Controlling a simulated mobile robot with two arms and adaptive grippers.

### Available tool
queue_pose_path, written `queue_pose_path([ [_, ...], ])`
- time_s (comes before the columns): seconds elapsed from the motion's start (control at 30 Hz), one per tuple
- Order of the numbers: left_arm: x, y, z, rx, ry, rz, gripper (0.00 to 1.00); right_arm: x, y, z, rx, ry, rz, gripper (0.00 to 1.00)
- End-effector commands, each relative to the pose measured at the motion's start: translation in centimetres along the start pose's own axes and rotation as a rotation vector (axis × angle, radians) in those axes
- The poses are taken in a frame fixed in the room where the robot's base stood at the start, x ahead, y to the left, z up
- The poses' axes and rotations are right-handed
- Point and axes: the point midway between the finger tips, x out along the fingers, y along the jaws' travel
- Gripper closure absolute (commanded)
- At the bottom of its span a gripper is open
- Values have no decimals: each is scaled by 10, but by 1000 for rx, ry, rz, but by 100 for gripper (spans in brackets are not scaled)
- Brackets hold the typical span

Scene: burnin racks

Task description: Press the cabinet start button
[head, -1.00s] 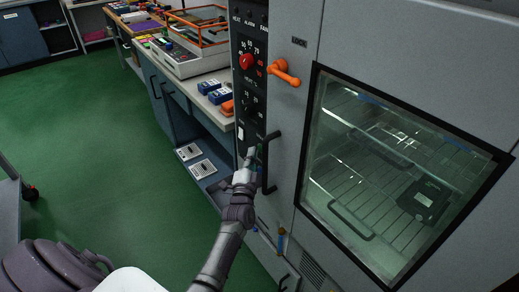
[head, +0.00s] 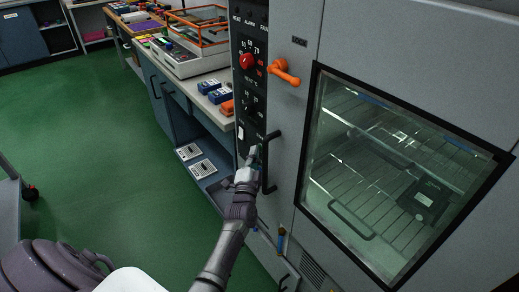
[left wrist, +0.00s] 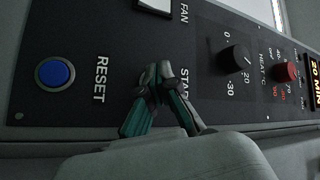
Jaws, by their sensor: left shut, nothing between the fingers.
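The cabinet (head: 305,40) is grey, with a black control panel (head: 243,95) at its left edge. My left gripper (head: 253,156) is at the lower part of this panel, beside the black door handle (head: 270,165). In the left wrist view, my left gripper (left wrist: 160,76) is shut and empty, its fingertips close together over the partly covered START label (left wrist: 184,84). The start button itself is hidden behind the fingers. I cannot tell whether the tips touch it. My right gripper is not in view.
A blue RESET button (left wrist: 54,73) is left of the fingers in the wrist view. A black knob (left wrist: 234,59) and a red knob (left wrist: 286,72) are to the right. An orange door latch (head: 284,73) sticks out. Green floor (head: 95,130) is clear at left.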

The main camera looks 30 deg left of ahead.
Motion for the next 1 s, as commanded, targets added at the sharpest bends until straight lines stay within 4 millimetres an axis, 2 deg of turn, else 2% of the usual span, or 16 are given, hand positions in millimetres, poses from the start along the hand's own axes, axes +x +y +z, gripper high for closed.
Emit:
queue_pose_path([
  [0.47, 1, 0, -1, 0, 0, 1, 100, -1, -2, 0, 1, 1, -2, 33],
  [0.77, -9, -7, 5, 2, 0, 2, 100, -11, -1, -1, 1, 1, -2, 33],
  [1.0, -10, -8, 7, 0, 1, 0, 100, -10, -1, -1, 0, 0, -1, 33],
])
